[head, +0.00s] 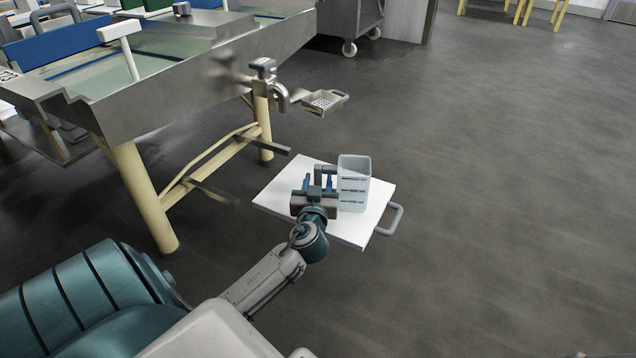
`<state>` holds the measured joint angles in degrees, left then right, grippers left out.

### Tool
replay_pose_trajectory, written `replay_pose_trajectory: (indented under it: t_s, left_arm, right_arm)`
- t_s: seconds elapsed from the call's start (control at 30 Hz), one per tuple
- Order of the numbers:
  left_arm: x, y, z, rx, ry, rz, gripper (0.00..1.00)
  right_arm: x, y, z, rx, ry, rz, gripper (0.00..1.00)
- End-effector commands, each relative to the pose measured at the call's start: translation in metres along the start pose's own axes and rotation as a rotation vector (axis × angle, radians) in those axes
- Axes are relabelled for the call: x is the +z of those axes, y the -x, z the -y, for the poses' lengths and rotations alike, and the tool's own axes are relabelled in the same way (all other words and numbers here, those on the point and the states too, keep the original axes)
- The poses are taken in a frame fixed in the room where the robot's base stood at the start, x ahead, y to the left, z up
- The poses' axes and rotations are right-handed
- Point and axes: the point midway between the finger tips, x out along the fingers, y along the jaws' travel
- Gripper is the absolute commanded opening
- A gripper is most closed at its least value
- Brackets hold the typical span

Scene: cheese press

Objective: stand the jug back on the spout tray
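The jug (353,190) is a translucent square vessel with dark marks on its side and a grey handle on its left. It is upright and appears to stand on a white board (275,197). My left gripper (318,184) is at the handle, left of the jug. Its two blue fingertips look apart, one on each side of the handle; contact is not clear. The spout tray (323,103) is a small metal tray with a perforated bottom, beside the tap (272,83) on the vat. No jug is on it. My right gripper is not in view.
The steel vat (190,85) on cream legs fills the upper left. The white board has a grey handle (392,219) at its right. A wheeled steel cabinet (350,18) stands at the back. The floor on the right is clear.

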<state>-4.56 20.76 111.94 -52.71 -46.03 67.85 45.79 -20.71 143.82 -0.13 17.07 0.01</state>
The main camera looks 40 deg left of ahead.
Motion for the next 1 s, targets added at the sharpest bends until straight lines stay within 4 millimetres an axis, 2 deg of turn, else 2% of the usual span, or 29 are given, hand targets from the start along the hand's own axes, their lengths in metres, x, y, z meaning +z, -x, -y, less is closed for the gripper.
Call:
replay_pose_trajectory:
  t_s: [0.17,0.4,0.6,0.77,1.0]
  left_arm:
    - [-0.002,0.022,0.0,0.001,0.002,0.004,0.4]
    - [-0.001,0.075,0.0,0.0,0.002,0.005,0.4]
    - [-0.001,0.107,0.0,0.0,0.002,0.002,0.4]
    - [0.0,0.119,0.0,-0.001,0.001,0.001,0.4]
    - [0.0,0.12,0.0,-0.001,0.001,-0.001,0.4]
  right_arm:
    - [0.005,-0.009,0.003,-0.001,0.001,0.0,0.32]
    - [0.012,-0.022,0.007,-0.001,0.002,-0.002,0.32]
    - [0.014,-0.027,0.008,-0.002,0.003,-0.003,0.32]
    - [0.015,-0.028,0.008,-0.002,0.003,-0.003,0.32]
    - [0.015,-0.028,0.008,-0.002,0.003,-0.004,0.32]
